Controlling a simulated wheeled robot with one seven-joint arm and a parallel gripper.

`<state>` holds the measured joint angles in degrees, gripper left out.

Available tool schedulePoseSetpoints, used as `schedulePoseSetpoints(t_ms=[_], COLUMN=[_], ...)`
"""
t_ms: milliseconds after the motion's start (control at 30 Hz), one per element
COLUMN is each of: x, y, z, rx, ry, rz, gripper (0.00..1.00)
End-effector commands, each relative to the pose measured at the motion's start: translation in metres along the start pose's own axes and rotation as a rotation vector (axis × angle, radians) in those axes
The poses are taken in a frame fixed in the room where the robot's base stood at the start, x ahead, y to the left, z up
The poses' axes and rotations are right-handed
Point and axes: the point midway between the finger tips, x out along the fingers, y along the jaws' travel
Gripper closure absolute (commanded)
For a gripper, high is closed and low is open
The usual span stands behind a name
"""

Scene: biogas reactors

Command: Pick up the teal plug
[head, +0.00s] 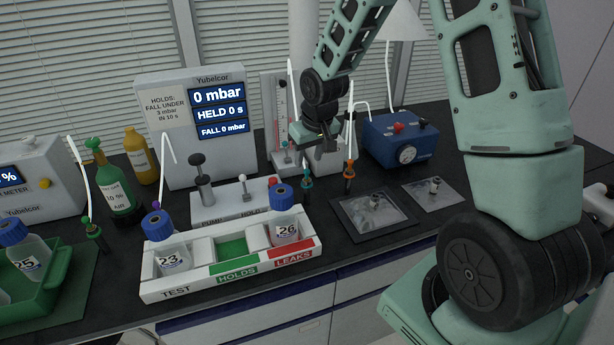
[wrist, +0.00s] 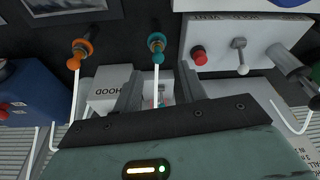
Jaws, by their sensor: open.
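The teal plug (head: 307,180) stands upright on the dark bench top, with a white tube rising from it. It also shows in the wrist view (wrist: 156,44), just beyond the fingertips and roughly centred between them. My gripper (head: 322,140) is open and empty, above and slightly to the right of the plug in the head view. In the wrist view the two fingers of my gripper (wrist: 160,82) point towards the plug, with the white tube running between them. The fingers and the plug look apart; the exact gap is hard to tell.
An orange plug (head: 349,172) with its own tube stands to the right. The pump box (head: 225,208) with red button and lever is close on the left. In front sits the white rack (head: 160,288) with bottles. A blue gauge box (head: 385,150) stands behind right.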

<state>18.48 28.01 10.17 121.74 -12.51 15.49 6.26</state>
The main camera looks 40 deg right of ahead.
Motion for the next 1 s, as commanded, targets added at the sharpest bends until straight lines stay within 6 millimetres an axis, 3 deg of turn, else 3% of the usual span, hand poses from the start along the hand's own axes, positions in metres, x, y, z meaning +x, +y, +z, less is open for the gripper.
schedulePoseSetpoints(t_ms=[167, 533, 833, 867, 1000], x=[0.009, 0.052, 0.058, 0.058, 0.057], y=[0.0, 0.003, 0.003, 0.003, 0.003], z=[0.001, 0.005, 0.005, 0.005, 0.005], rx=[0.0, 0.0, 0.0, 0.0, 0.0], ry=[-0.001, -0.002, 0.001, 0.001, 0.0], rz=[0.0, 0.0, 0.001, 0.001, 0.001], gripper=[0.58, 0.58, 0.58, 0.61, 1.0])
